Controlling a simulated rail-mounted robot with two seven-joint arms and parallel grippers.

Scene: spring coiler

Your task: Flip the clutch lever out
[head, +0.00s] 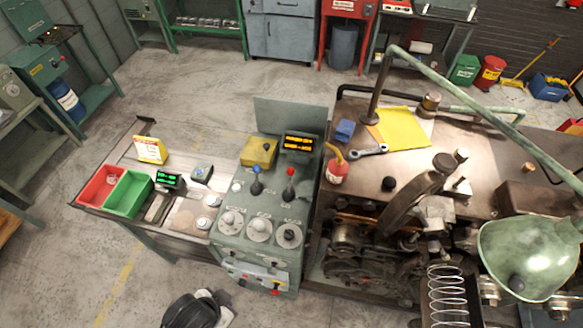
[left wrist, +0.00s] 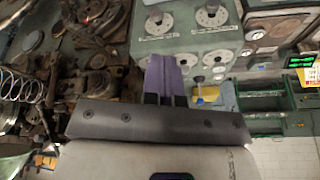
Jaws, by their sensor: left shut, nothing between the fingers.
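My left gripper (left wrist: 166,62) shows in the left wrist view as two purple fingers pressed together, shut and empty. Its tips are in front of the grey-green control cabinet, just below its dials in that picture. In the head view the cabinet (head: 263,249) stands at the centre, with a blue-knobbed lever (head: 256,187) and a red-knobbed lever (head: 290,186) on top. On its front are a black knob (head: 242,283) and a red knob (head: 276,291). I cannot tell which is the clutch lever. A dark knob (left wrist: 198,80) is just right of the fingers. My right gripper is not in view.
The coiler machine (head: 345,240) adjoins the cabinet's right side, with a coiled spring (head: 447,297) at its front. A green lamp (head: 520,255) hangs over the right. A red bin (head: 100,186) and a green bin (head: 129,194) sit on the left bench.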

